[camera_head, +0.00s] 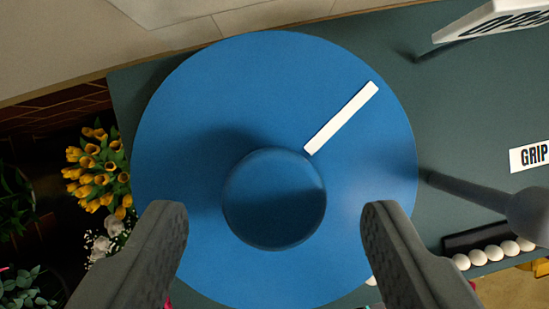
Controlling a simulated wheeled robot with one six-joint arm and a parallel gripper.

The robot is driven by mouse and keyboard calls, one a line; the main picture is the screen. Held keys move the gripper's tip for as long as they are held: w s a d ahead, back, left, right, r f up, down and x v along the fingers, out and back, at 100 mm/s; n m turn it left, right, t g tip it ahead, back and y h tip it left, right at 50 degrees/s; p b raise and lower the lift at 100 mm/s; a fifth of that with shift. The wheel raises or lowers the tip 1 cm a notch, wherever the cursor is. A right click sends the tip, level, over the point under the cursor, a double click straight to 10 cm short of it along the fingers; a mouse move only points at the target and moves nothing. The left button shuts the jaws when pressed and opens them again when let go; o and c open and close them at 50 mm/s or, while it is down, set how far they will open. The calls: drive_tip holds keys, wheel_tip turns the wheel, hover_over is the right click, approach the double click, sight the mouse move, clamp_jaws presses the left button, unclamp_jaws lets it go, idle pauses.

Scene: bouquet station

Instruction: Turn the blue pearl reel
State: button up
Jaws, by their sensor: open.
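The blue pearl reel (190,110) is a large blue disc that fills the middle of the view. A round blue knob (274,198) stands out from its centre. A white stripe (341,117) runs from near the knob toward the upper right rim. My gripper (275,228) is open, with one dark grey finger to the lower left of the knob and one to the lower right. Gaps show between both fingers and the knob, so nothing is held. The fingers hide parts of the reel's lower edge.
A dark teal panel (465,110) lies behind the reel. Yellow tulips (97,165) and white flowers (103,240) stand at left.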

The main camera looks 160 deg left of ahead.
drive_tip(key=shift+x, duration=1)
drive_tip(key=shift+r, duration=0.1)
clamp_jaws()
